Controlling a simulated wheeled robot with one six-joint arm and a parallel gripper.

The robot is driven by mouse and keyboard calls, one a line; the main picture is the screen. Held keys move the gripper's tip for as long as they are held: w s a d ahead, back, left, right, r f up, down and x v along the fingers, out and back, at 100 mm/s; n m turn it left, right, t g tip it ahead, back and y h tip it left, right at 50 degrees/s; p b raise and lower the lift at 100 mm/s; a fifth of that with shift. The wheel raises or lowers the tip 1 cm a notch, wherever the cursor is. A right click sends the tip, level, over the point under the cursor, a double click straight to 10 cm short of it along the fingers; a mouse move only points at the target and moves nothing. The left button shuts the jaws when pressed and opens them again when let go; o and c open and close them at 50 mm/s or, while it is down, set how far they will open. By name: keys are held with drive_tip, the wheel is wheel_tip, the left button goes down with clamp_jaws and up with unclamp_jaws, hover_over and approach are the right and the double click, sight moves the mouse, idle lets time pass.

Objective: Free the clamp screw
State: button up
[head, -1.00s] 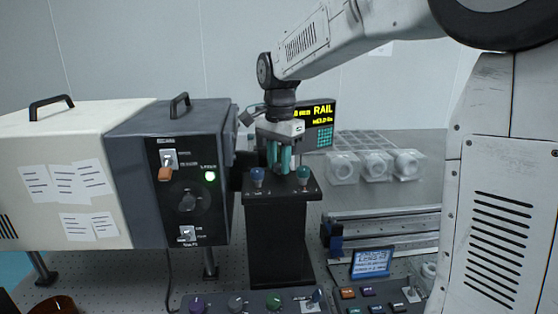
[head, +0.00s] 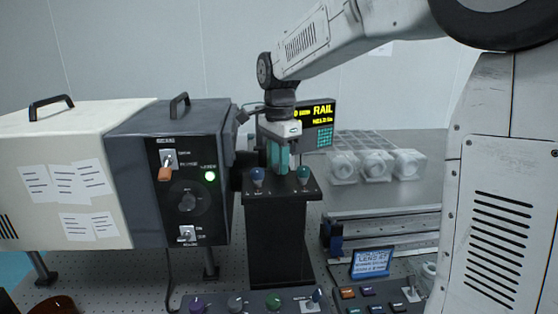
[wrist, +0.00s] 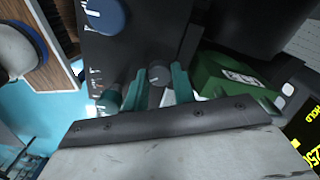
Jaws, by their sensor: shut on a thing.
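My gripper (head: 278,166) points down over the top of a black post (head: 278,240), behind its blue knob (head: 257,177) and teal knob (head: 304,174). In the wrist view my gripper (wrist: 160,76) has its two teal fingers on either side of a small dark grey knob with a white mark (wrist: 156,76), which looks like the clamp screw. The fingers are shut on it. The blue knob (wrist: 104,14) and the teal knob (wrist: 110,99) also show in the wrist view. In the head view the fingers hide the grey knob.
A dark grey box with switches (head: 180,130) stands close on the left. A green block (wrist: 232,84) lies beside the fingers in the wrist view. A lit RAIL display (head: 318,115) and clear-looking blocks (head: 376,166) stand behind right. A control panel (head: 250,303) is in front.

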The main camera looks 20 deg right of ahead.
drive_tip(key=o, duration=1)
wheel_tip(320, 180, up, 8)
drive_tip(key=shift+f, duration=0.1)
